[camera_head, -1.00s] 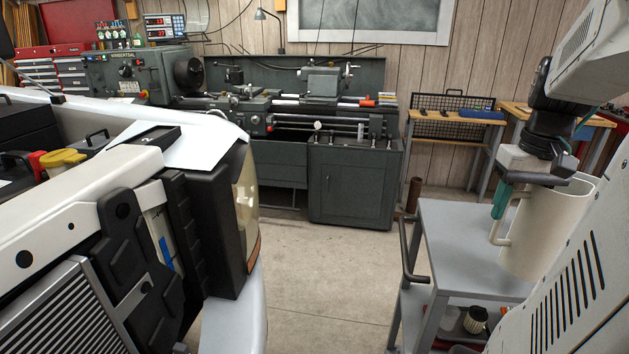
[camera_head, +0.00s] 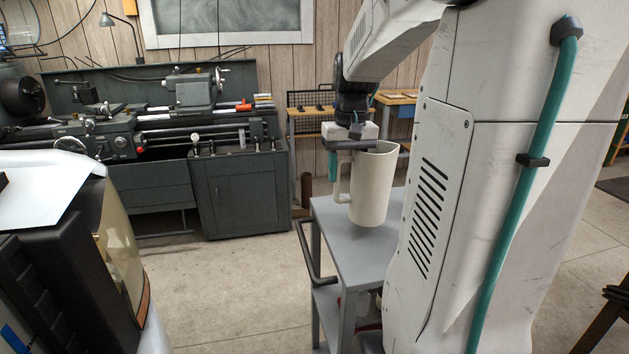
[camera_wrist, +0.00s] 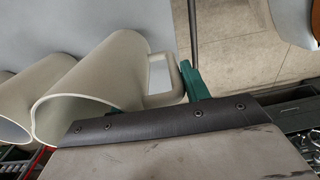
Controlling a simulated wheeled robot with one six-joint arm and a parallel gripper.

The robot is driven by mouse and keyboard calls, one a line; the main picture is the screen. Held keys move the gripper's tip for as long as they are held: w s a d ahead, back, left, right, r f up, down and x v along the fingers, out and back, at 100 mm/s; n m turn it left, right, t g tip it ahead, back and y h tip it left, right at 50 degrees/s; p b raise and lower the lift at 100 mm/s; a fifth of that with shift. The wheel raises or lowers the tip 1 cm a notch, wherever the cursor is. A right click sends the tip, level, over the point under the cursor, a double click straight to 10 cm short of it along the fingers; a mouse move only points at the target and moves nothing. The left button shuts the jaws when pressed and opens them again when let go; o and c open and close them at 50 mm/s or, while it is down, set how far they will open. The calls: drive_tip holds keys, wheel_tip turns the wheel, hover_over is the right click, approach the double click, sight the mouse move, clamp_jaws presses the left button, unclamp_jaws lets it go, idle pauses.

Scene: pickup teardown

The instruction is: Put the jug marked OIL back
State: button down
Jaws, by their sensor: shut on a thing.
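A cream jug (camera_head: 370,190) stands upright in the head view, over the grey top of a cart (camera_head: 345,240). I cannot tell whether its base touches the top. No OIL mark shows on its visible side. My gripper (camera_head: 333,167) has teal fingers and is at the left of the jug, on its handle. In the wrist view the jug (camera_wrist: 100,85) lies across the left half with its open mouth towards me. My gripper (camera_wrist: 190,82) is shut on its handle there. A second similar cream jug (camera_wrist: 20,100) shows beside it at the left edge, partly cut off.
The cart has a dark push handle (camera_head: 308,258) and a lower shelf with items mostly hidden by my body. A grey lathe (camera_head: 240,185) stands at the back. A vehicle front (camera_head: 100,240) is at the left. Clear floor (camera_head: 230,290) lies between vehicle and cart.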

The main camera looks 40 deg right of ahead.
sight(339, 198)
drive_tip(key=shift+w+f, duration=0.1)
drive_tip(key=shift+w, duration=0.6)
drive_tip(key=shift+a+f, duration=0.1)
drive_tip(key=shift+f, duration=1.75)
drive_tip(key=c, duration=0.7)
unclamp_jaws()
